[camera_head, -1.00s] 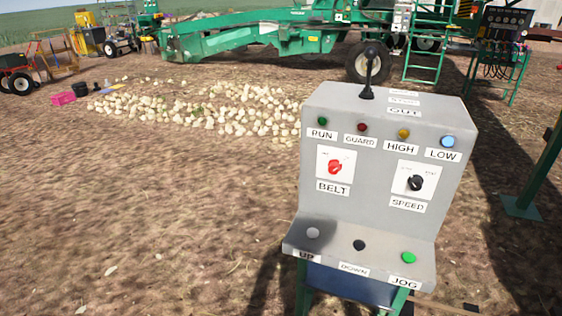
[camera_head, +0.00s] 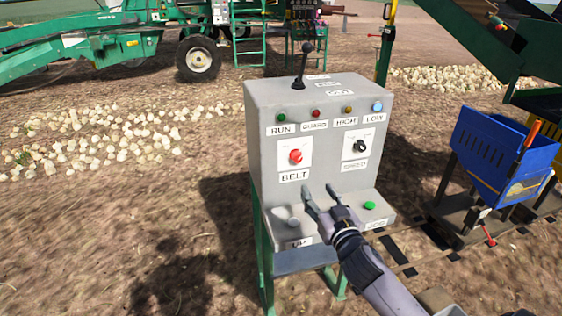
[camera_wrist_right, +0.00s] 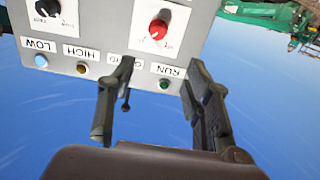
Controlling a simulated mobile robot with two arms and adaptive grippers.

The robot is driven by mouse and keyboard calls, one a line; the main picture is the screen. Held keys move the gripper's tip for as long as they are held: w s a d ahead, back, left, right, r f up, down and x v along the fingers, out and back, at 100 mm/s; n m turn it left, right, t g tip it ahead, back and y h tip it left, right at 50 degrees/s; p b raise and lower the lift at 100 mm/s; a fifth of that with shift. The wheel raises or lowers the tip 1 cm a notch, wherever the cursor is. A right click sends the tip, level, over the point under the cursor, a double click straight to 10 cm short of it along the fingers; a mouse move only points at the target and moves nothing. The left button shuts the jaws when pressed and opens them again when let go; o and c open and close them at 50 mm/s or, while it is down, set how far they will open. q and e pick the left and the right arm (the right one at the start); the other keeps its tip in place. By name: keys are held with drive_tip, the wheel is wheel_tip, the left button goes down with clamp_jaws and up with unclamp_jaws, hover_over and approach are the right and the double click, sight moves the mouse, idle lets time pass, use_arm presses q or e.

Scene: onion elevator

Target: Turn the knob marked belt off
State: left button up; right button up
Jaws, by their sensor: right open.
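The grey control panel (camera_head: 262,180) stands in the middle of the head view. Its red BELT knob (camera_head: 295,156) sits on a white plate above the BELT label (camera_head: 294,176). The knob's exact setting is too small to read. My right gripper (camera_head: 320,192) is open and empty in front of the panel, below and right of the knob, apart from it. In the right wrist view the panel is upside down; the red knob (camera_wrist_right: 158,30) shows beyond the open fingers (camera_wrist_right: 160,68). The gripper hides the DOWN button's area. My left gripper is not in view.
A black SPEED knob (camera_head: 359,147) is right of the BELT knob. Indicator lights and a black lever (camera_head: 303,65) are above. The green JOG button (camera_head: 369,205) is on the lower ledge near my right arm. A blue cart (camera_head: 500,150) stands on rails at right.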

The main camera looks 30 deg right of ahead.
approach(298, 160)
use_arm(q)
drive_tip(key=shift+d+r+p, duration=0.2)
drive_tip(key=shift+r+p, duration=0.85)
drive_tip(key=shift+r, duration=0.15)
use_arm(e)
drive_tip(key=x, duration=0.9)
drive_tip(key=shift+w+d+r, duration=0.1)
drive_tip(key=shift+w, duration=0.25)
drive_tip(key=shift+c, duration=0.2)
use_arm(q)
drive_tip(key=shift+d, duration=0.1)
use_arm(e)
clamp_jaws()
